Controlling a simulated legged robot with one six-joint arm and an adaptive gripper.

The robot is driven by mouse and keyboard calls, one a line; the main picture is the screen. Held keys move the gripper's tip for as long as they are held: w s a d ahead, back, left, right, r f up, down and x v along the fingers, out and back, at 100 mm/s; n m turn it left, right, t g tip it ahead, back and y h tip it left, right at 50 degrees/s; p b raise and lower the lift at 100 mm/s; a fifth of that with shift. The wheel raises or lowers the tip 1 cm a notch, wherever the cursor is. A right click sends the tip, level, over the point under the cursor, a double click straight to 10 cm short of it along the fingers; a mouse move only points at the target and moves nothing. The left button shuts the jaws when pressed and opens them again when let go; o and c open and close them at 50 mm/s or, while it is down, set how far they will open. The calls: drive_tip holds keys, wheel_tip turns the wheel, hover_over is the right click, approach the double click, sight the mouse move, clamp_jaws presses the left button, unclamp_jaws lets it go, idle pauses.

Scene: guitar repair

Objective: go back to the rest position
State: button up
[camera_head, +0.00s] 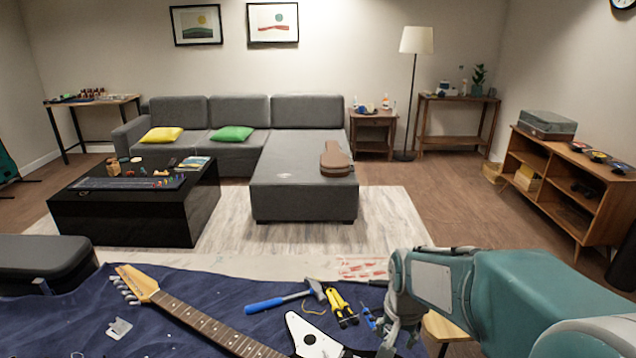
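My teal arm comes in from the right edge and reaches to the front of the view. My gripper (393,340) hangs down at the near right, beside the blue cloth. Its fingers are seen edge-on and run toward the lower frame edge, so I cannot tell whether they are open or shut. I see nothing clearly held in it.
A dark case (45,262) stands at left. Beyond are a black coffee table (135,218), a grey sofa (300,195) and a wooden shelf (565,185). Wooden floor at mid-right is clear.

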drive_tip(key=s+r+n+t, duration=0.2)
drive_tip(key=s+r, duration=0.3)
drive_tip(key=s, duration=0.3)
drive_tip(key=s+r+n+t, duration=0.2)
drive_tip(key=s+r+n, duration=0.1)
drive_tip(key=s+r, duration=0.3)
drive_tip(key=s, duration=0.2)
drive_tip(key=shift+s, duration=0.35)
drive_tip(key=shift+r, duration=0.1)
